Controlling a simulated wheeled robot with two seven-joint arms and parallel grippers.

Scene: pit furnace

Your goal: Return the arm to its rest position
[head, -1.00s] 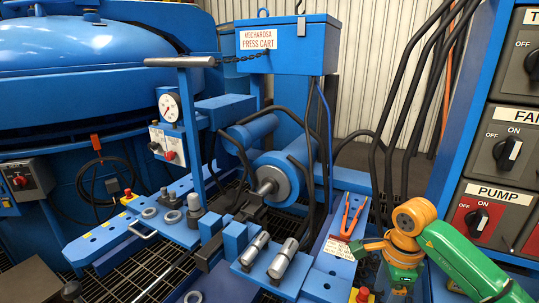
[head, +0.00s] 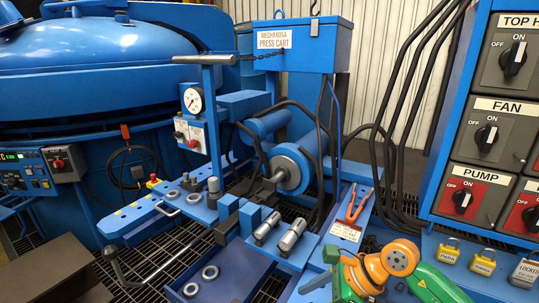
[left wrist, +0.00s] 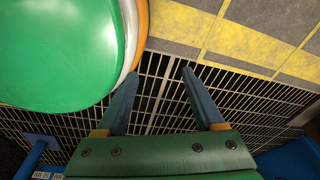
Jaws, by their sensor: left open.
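In the left wrist view my left gripper (left wrist: 160,72) is open. Its two blue-grey fingers are apart, with nothing between them, above a dark floor grating (left wrist: 165,95). My left arm does not show in the head view. In the head view my right arm, green and orange, comes in at the lower right. My right gripper (head: 322,275) is at the bottom, partly cut off, in front of the press cart's right side; its jaw gap cannot be made out.
A switch panel (head: 486,136) and padlocks (head: 482,262) stand at right. The blue furnace (head: 110,45) is at left. Yellow floor markings (left wrist: 185,18) border the grating.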

